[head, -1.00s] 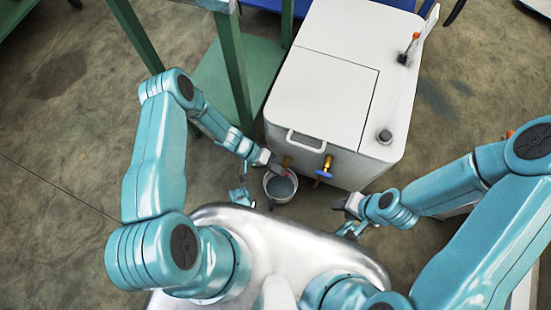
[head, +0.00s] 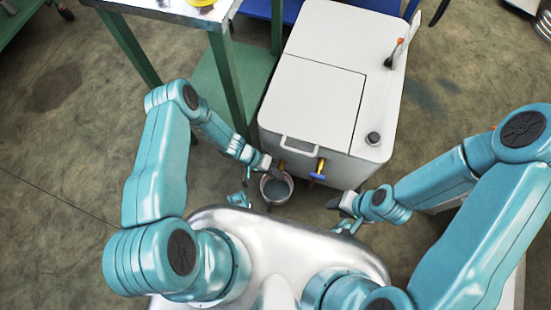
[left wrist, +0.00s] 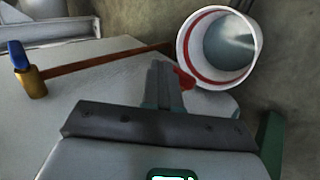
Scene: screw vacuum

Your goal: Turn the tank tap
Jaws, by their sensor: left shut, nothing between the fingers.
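The white tank (head: 325,85) stands ahead, with two brass taps low on its near side. The right tap (head: 320,166) has a blue handle; it also shows in the left wrist view (left wrist: 28,72). The left tap (head: 282,165) is partly hidden by my left gripper (head: 264,166). In the left wrist view, my left gripper (left wrist: 167,78) is shut and empty, its tips beside a red handle (left wrist: 186,79). Contact is unclear. A white bucket (head: 263,192) with grey liquid stands below the left tap. My right gripper (head: 342,212) is right of the bucket; its fingers are unclear.
A green-legged table (head: 234,75) stands close on the tank's left. The tank top has a black knob (head: 373,138) and a red-tipped lever (head: 397,47). Concrete floor (head: 50,150) is open on the left.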

